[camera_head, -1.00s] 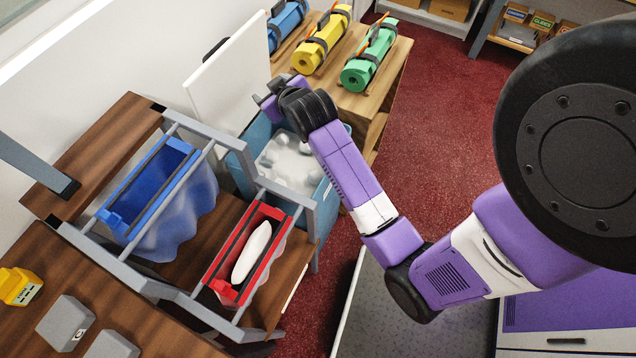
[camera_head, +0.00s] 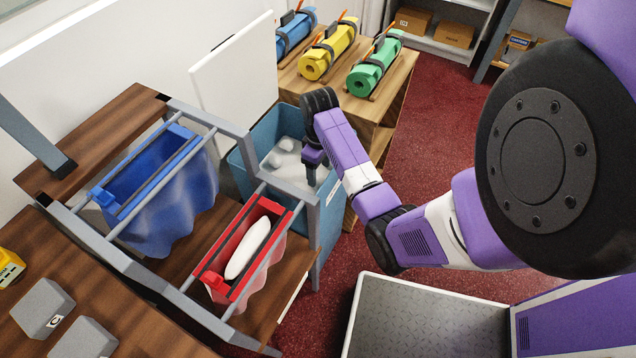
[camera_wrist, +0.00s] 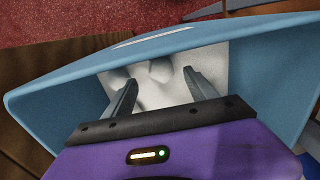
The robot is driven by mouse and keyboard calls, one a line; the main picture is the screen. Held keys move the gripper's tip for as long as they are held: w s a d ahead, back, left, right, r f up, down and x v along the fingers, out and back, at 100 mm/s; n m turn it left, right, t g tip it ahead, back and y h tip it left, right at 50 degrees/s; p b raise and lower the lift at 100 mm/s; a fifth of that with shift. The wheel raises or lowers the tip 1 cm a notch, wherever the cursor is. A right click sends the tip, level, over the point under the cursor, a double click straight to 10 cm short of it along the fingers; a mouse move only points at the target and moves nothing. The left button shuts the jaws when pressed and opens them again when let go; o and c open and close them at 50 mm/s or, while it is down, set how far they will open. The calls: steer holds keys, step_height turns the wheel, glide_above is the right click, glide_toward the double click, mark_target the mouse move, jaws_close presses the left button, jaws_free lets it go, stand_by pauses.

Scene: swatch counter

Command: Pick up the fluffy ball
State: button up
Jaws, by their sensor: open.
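Several white rounded lumps (camera_head: 286,146), which look like fluffy balls, lie in the blue bin (camera_head: 240,169). Which single one is the fluffy ball I cannot tell. My gripper (camera_head: 312,172) points down into the right part of the bin, and its fingers are dark. In the wrist view the two fingers of my gripper (camera_wrist: 162,90) stand apart over the white floor of the bin, with white lumps (camera_wrist: 160,71) between and just beyond them. The gap between the fingers looks empty. Part of the bin is hidden by my arm.
The blue bin's walls (camera_wrist: 60,95) rise around my gripper. A grey rack holds a blue bag (camera_head: 165,215) and a red bag (camera_head: 228,255) with a white oval (camera_head: 248,248) inside. Rolled mats (camera_head: 375,65) lie on a wooden bench behind. A white panel (camera_head: 235,75) stands at the back.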

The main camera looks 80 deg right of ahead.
mark_target(319, 178)
steer(key=shift+a+f, duration=0.1)
steer(key=shift+f, duration=2.25)
steer(key=c, duration=0.9)
steer(key=shift+o, duration=0.2)
steer(key=shift+r, duration=0.1)
